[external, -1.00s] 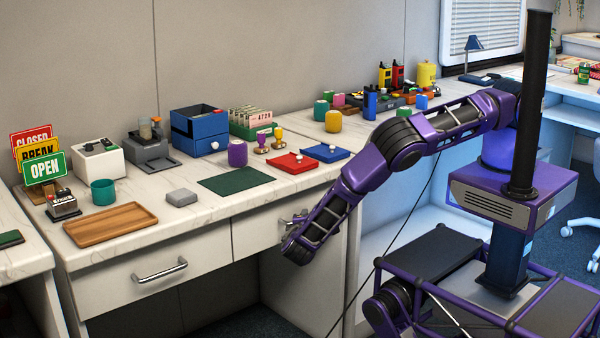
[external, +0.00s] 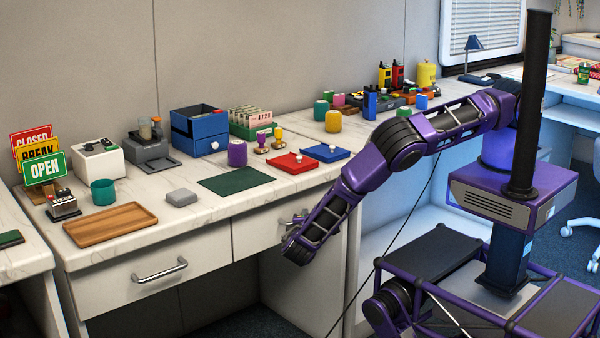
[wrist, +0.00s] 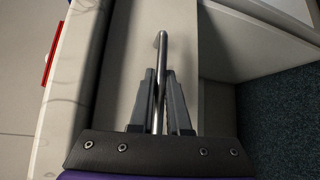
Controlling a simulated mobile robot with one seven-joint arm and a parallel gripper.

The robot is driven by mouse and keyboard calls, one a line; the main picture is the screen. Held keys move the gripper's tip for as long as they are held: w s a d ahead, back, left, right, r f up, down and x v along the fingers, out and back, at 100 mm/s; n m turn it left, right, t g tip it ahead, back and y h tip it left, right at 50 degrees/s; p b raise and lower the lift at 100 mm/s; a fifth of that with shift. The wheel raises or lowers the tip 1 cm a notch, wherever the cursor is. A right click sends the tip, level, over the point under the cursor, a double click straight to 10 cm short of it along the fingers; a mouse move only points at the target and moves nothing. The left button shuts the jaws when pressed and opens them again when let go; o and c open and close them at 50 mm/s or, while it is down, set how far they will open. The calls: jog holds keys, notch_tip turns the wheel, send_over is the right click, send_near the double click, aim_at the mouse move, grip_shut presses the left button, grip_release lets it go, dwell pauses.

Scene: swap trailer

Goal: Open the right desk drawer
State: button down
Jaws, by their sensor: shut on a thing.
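The right desk drawer (external: 258,231) has a pale front under the marble-look desktop and looks closed or nearly so; I cannot tell a gap. Its metal bar handle (wrist: 161,55) runs between the two fingers of my gripper (wrist: 160,75) in the wrist view. The fingers are shut on the handle, one on each side of it. In the external view my gripper (external: 293,218) is at the drawer front, and my forearm hides part of the handle. The drawer front also shows in the wrist view (wrist: 128,45).
The left drawer (external: 120,283) is closed, with its own bar handle (external: 160,271). The desktop above holds a wooden tray (external: 110,222), a green mat (external: 235,180) and red and blue trays. Open knee space lies below the drawers, with dark carpet (wrist: 275,125).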

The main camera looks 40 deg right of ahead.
jog(key=s, duration=2.4)
jog(key=shift+s+a, duration=0.1)
jog(key=c, duration=0.9)
grip_release()
jog(key=b+v, duration=0.1)
jog(key=v, duration=1.1)
